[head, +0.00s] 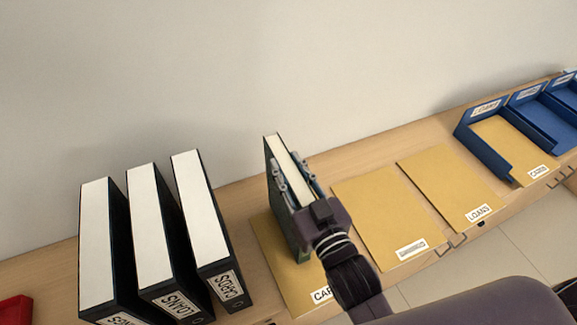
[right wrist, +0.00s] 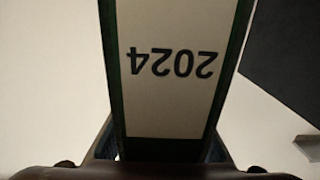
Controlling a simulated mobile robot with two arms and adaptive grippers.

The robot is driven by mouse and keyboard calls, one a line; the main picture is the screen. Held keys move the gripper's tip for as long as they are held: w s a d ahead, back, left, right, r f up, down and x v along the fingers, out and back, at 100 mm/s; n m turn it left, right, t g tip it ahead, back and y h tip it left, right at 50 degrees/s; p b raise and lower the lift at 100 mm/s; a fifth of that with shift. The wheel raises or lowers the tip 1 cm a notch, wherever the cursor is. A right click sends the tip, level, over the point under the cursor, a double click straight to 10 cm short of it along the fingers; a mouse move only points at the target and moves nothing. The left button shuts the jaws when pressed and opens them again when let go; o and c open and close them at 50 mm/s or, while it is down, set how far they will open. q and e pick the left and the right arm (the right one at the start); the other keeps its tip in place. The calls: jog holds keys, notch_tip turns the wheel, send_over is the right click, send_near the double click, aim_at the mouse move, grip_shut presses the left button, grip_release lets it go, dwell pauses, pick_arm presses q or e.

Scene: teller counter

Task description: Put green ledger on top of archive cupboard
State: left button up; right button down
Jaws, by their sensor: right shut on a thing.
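The green ledger (head: 277,165) stands upright in the head view, a dark green book with pale page edges. My right gripper (head: 297,188) is shut on it, with a finger on each side. In the right wrist view the ledger (right wrist: 170,95) fills the middle, with an upside-down "2024" label and green edges. It is over a yellow folder marked with a "CAR..." label; whether it touches the folder I cannot tell. My left gripper is not in view. No archive cupboard can be made out for certain.
Several black binders, one of them the "CARDS" binder (head: 203,222), stand on the wooden counter (head: 240,195) at left. Yellow folders (head: 378,215) lie to the right of the ledger. Blue trays (head: 483,150) are at the far right. A red object (head: 14,310) is at lower left. A wall runs behind.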

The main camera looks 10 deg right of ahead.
aim_at(302, 194)
jog(key=shift+r, duration=0.15)
dwell(0.3)
jog(key=c, duration=1.5)
grip_release()
jog(key=shift+s, duration=0.1)
jog(key=shift+f, duration=0.4)
jog(key=s+d, duration=0.2)
jog(key=s, duration=0.9)
jog(key=shift+s+r, duration=0.3)
jog(key=shift+s, duration=0.05)
jog(key=shift+d, duration=0.1)
